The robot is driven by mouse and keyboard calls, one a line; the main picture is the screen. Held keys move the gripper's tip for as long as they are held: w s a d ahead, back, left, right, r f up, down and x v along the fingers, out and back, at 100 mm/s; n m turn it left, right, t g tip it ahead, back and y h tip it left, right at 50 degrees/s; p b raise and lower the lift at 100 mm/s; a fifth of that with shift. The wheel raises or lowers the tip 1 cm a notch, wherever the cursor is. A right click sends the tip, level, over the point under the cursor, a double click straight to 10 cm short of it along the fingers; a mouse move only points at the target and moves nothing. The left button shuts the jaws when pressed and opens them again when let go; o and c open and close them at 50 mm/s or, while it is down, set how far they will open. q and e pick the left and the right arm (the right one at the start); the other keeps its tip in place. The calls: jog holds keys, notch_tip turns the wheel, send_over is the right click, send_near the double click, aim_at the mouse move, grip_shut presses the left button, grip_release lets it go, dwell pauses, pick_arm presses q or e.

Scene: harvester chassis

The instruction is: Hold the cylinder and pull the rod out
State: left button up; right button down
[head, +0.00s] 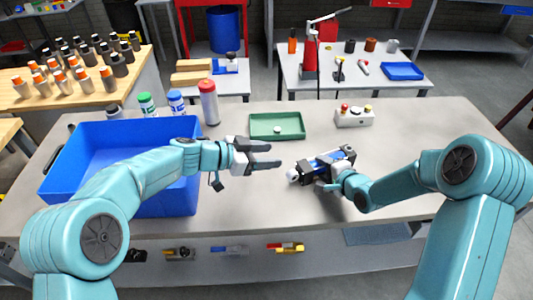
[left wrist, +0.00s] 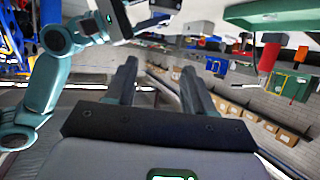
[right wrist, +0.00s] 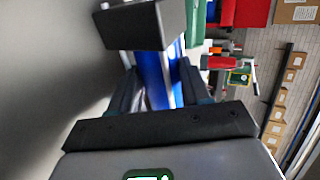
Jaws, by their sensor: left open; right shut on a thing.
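The cylinder (head: 326,159) has a blue body with black end blocks. It is tilted slightly above the grey table in the head view. Its blue body also shows in the right wrist view (right wrist: 153,80), between the fingers, with a black end block (right wrist: 148,24) beyond. My right gripper (head: 325,173) is shut on the blue body. The light-coloured rod end (head: 293,176) sticks out at the cylinder's left end. My left gripper (head: 272,156) is open and empty, left of the rod end and apart from it. Its two fingers (left wrist: 158,88) stand apart in the left wrist view.
A large blue bin (head: 100,135) stands at the left of the table. A red-and-white bottle (head: 209,103) and other bottles stand behind it. A button box (head: 354,117) stands at back right.

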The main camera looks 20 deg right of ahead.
pick_arm(q)
send_near(292, 172)
jog(key=shift+d+f, duration=0.1)
jog(key=shift+d, duration=0.35)
pick_arm(e)
jog(key=shift+r, duration=0.1)
pick_arm(q)
jog(key=x, duration=0.7)
jog(key=shift+w+d+f, duration=0.1)
jog(key=shift+d+f, duration=0.1)
jog(key=shift+d, duration=0.05)
pick_arm(e)
jog(key=shift+w, duration=0.1)
pick_arm(q)
grip_shut()
